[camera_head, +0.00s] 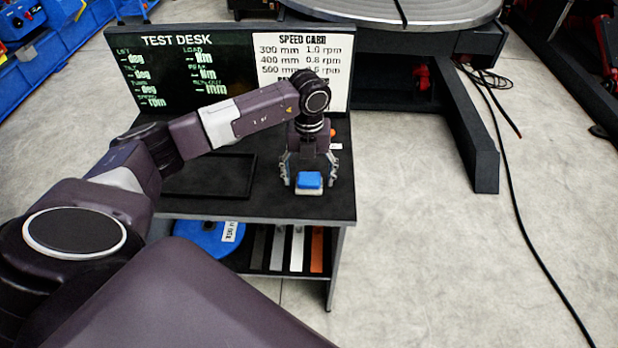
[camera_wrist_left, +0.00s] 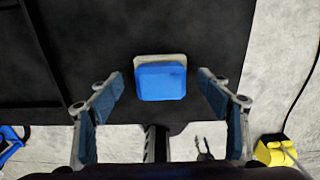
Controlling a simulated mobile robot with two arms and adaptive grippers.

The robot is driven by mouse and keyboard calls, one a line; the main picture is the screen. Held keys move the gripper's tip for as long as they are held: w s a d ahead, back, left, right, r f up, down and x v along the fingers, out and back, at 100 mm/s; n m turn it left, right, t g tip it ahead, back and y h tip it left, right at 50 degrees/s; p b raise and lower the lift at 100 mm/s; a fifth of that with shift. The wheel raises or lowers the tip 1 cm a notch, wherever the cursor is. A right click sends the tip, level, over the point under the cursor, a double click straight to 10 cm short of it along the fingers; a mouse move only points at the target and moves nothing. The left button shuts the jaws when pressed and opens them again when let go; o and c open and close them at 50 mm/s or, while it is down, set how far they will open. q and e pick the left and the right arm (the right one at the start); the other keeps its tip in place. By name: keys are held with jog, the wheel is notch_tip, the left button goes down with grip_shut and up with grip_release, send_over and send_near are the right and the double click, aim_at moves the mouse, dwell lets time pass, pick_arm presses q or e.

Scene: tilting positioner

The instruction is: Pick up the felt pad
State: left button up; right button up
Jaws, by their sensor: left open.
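The felt pad (camera_head: 309,180) is a small block with a blue top and a pale grey-white layer under it. It lies on the dark top of the test desk, near the front edge. My left gripper (camera_head: 308,176) points down over the pad, its two fingers spread open to either side of it. In the left wrist view the pad (camera_wrist_left: 160,82) lies between the open fingertips (camera_wrist_left: 160,88), with a gap on each side. I cannot tell the exact height of the fingertips over the desk. My right gripper is in neither view.
A black shallow tray (camera_head: 252,176) lies on the desk left of the gripper. A sign board (camera_head: 185,95) stands along the desk's back. A small orange and white item shows partly behind the gripper. A shelf below holds a blue disc (camera_head: 205,238) and several strips.

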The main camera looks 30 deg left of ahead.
pick_arm(q)
jog(key=shift+f, duration=0.55)
jog(key=c, duration=1.3)
jog(key=shift+r, duration=0.1)
notch_tip(320, 180, up, 13)
jog(key=b, duration=0.3)
notch_tip(320, 180, up, 6)
jog(key=f, duration=0.1)
send_over(310, 176)
jog(key=shift+s+a+r, duration=0.1)
jog(key=shift+s+r, duration=0.05)
jog(key=shift+r, duration=0.8)
jog(key=o, duration=0.6)
jog(key=c, duration=0.4)
